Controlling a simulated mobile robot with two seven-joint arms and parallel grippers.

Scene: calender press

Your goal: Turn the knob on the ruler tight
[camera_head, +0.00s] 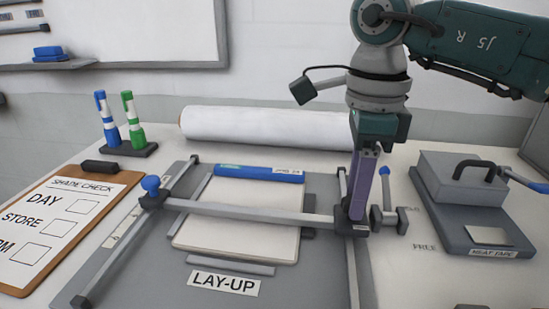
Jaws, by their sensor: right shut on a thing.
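The ruler (250,212) is a grey bar lying across the lay-up board, over a pale sheet (235,238). A blue knob (150,184) stands on the block at its left end. My right gripper (358,212) points down at the block at the ruler's right end. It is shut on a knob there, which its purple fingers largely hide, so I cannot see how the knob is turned. A small upright lever with a blue tip (385,172) stands just right of the fingers, on the clamp (402,220). My left gripper is out of view.
A blue strip (240,170) lies along the sheet's far edge. A white roll (265,127) lies behind the board. A clipboard (130,180) and marker stand (125,150) are left. The table's front right is mostly clear.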

